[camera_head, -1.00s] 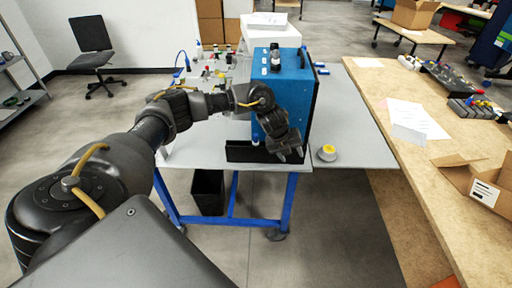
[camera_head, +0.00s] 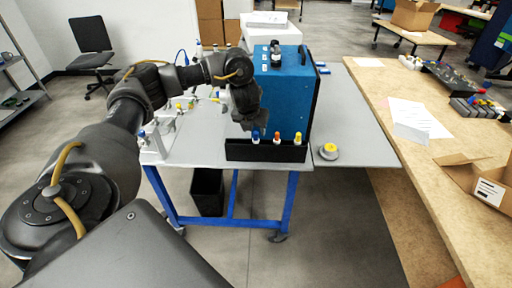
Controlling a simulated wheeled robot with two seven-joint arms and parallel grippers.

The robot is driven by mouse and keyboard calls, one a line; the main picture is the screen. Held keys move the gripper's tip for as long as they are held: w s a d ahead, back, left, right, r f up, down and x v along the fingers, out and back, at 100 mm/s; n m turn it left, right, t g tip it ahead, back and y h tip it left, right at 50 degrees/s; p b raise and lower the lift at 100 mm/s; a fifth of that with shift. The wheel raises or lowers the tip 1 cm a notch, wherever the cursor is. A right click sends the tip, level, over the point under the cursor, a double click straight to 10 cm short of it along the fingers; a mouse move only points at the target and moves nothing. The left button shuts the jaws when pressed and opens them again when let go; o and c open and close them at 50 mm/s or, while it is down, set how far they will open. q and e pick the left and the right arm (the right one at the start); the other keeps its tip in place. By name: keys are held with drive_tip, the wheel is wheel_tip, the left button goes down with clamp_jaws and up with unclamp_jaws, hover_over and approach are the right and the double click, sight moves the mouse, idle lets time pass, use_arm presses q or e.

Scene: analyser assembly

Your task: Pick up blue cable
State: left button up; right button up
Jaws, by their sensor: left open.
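A thin blue cable (camera_head: 181,54) shows as a small arc at the far left of the table, just above my left forearm. Its lower part is hidden behind the arm. My left gripper (camera_head: 248,122) is open and points down at the left front of the blue analyser box (camera_head: 285,96), above the black tray. It is well to the right of the cable and apart from it. I see nothing between its fingers, though they are small and dark here. My right gripper is not in view.
A black tray (camera_head: 240,151) with blue, orange and yellow-capped bottles stands along the table's front edge. A yellow-topped button (camera_head: 329,150) sits to its right. White fixtures with capped vials (camera_head: 153,142) stand at left. The grey table (camera_head: 365,130) is clear on the right.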

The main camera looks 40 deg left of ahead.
sight(256, 133)
use_arm(q)
drive_tip(key=shift+w+f, duration=0.15)
drive_tip(key=shift+f, duration=0.3)
drive_tip(key=x, duration=0.4)
drive_tip(key=shift+w+a+f, duration=0.15)
drive_tip(key=shift+w+a, duration=0.1)
drive_tip(key=shift+w, duration=0.05)
drive_tip(key=shift+c, duration=0.5)
drive_tip(key=c, duration=0.9)
